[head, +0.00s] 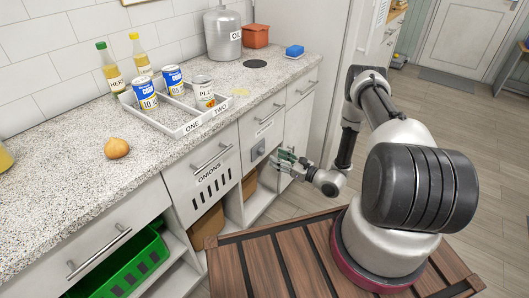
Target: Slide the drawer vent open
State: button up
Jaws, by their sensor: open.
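A white drawer front (184,187) labelled ONIONS, with a bar handle, carries a vent (213,188), a row of several dark slanted slots below the label.
A speckled counter (60,170) runs above the drawers. A green crate (120,272) shows low left. Open floor (440,120) lies at right.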

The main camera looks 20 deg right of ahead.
aim_at(264, 151)
jog(key=x, duration=0.7)
jog(key=shift+w+a, duration=0.15)
jog(key=shift+a, duration=0.05)
jog(key=shift+c, duration=0.2)
grip_shut()
